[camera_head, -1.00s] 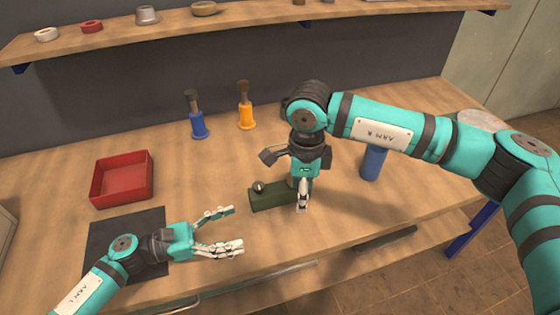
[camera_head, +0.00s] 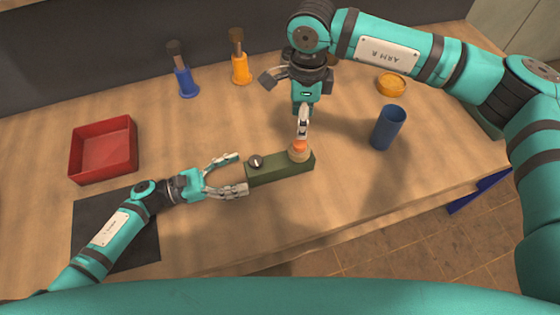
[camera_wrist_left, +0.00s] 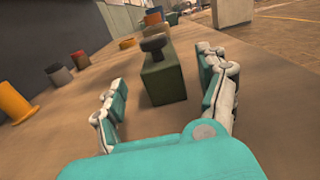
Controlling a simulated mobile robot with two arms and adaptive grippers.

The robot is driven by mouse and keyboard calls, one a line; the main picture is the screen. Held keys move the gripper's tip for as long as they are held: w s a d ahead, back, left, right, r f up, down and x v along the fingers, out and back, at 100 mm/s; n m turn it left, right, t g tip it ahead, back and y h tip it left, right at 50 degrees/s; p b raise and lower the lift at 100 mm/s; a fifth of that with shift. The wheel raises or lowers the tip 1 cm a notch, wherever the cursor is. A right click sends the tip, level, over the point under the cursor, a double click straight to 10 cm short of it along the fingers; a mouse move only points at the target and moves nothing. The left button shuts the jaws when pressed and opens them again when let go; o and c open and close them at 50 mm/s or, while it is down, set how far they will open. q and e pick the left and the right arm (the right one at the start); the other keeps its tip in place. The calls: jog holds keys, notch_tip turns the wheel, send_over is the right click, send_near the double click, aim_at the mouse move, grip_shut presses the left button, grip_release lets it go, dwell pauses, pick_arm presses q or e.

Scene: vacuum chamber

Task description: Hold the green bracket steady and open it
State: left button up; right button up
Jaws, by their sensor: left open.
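The green bracket (camera_head: 275,173) is a long dark green block lying on the workbench. A dark round knob (camera_head: 256,162) is on its left end and a tan piece with an orange top (camera_head: 299,152) on its right end. My left gripper (camera_head: 242,174) is open at the bracket's left end. Its fingers point at that end, one towards each side, with nothing gripped. In the left wrist view, the bracket (camera_wrist_left: 163,83) stands ahead between the spread fingers. My right gripper (camera_head: 302,133) points down just above the orange top; its finger gap is not clear.
A red tray (camera_head: 76,150) is at the left, above a dark mat (camera_head: 120,253). Blue (camera_head: 187,82) and orange (camera_head: 240,69) posts stand at the back.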

aim_at(264, 165)
pick_arm(q)
jog(key=x, duration=0.7)
jog(key=shift+w+d, duration=0.1)
jog(key=shift+d, duration=0.1)
grip_shut()
pick_arm(e)
jog(key=shift+o, duration=0.9)
notch_tip(264, 165, down, 8)
jog(key=n, duration=0.7)
jog(key=shift+d+r, duration=0.1)
